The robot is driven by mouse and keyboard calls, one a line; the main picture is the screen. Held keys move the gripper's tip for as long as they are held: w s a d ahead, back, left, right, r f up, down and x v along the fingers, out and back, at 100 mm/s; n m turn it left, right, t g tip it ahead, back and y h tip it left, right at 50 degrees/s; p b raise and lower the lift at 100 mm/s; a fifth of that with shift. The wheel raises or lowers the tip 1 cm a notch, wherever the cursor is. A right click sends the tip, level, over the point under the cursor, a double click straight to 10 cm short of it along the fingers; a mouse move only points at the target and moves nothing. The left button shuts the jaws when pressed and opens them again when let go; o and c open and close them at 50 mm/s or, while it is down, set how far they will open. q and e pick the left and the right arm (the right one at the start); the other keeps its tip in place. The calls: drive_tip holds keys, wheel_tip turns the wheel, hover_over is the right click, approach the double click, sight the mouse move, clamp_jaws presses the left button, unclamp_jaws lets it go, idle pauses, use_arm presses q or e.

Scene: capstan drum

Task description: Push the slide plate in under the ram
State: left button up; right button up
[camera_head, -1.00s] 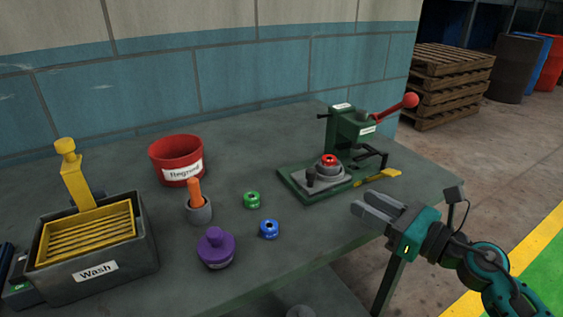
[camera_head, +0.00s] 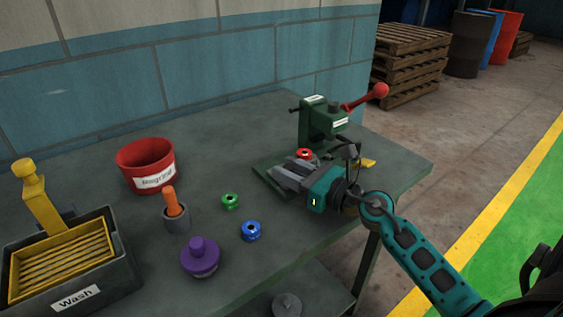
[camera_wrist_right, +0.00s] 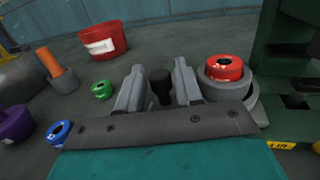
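The green press (camera_head: 322,122) stands at the right of the table, with a red-knobbed lever (camera_head: 378,91). A red ring (camera_head: 304,154) sits in a grey round holder (camera_wrist_right: 252,103) on the slide plate, out in front of the press body. My right gripper (camera_head: 277,168) is low over the plate and hides most of it in the head view. In the right wrist view its fingers are apart, with the plate's black knob (camera_wrist_right: 160,84) between them. A narrow gap seems to show on each side of the knob. My left gripper is out of view.
A green ring (camera_head: 230,201), a blue ring (camera_head: 250,231) and a purple-topped piece (camera_head: 199,257) stand left of the press. Farther left are a red bin (camera_head: 145,166), an orange-handled tool (camera_head: 172,202) in a grey cup and the Wash tub (camera_head: 75,295).

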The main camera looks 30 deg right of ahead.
drive_tip(key=shift+x, duration=1.2)
drive_tip(key=shift+c, duration=0.2)
clamp_jaws()
